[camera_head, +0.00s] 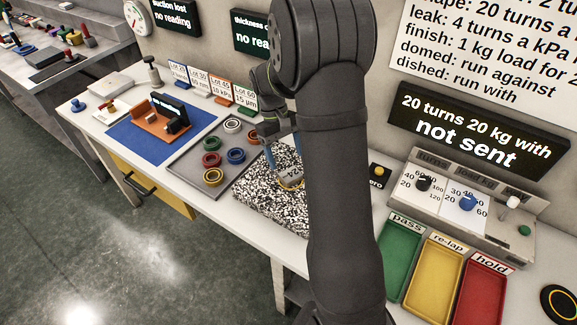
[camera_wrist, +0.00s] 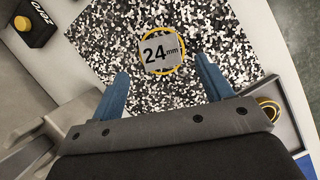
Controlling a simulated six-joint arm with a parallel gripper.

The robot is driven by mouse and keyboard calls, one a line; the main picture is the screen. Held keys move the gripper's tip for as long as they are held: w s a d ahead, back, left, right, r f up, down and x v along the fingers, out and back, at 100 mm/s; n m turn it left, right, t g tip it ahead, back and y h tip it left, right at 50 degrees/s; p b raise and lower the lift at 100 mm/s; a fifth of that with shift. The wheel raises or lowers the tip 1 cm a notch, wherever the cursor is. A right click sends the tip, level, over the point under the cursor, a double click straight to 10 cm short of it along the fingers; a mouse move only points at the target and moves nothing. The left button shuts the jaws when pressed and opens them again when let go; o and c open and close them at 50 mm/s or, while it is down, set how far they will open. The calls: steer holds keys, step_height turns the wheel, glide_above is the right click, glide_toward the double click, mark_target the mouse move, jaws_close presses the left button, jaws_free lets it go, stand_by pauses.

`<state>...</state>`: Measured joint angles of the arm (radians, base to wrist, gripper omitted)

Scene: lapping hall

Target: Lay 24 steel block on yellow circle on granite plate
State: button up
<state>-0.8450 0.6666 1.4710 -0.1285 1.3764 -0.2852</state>
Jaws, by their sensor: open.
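The steel block (camera_wrist: 161,51), grey and marked "24 mm", lies on the speckled granite plate (camera_wrist: 110,30) in the wrist view. The yellow circle (camera_wrist: 181,58) shows as a ring around the block, so the block sits inside it. In the head view the block (camera_head: 294,172) and plate (camera_head: 262,205) are partly hidden by my arm. My gripper (camera_wrist: 163,70) is open, its two blue fingers apart on either side of the block's near edge with nothing between them. The exact gap in height between fingertips and block cannot be told.
A grey tray (camera_head: 187,158) with several coloured rings lies left of the plate. Green, yellow and red trays (camera_head: 433,285) and a dial console (camera_head: 470,205) stand to the right. A small black box with a yellow button (camera_wrist: 30,24) is near the plate.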

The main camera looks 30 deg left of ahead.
mark_target(290, 174)
steer(key=s+v, duration=0.1)
steer(key=v, duration=0.5)
steer(key=shift+w+r, duration=0.25)
steer(key=shift+w, duration=0.3)
steer(key=shift+a+f, duration=0.1)
steer(key=x, duration=1.2)
steer(key=shift+s+f, duration=0.1)
step_height(290, 174, up, 3)
steer(key=shift+f, duration=0.15)
steer(key=shift+r, duration=0.45)
steer(key=shift+f, duration=0.15)
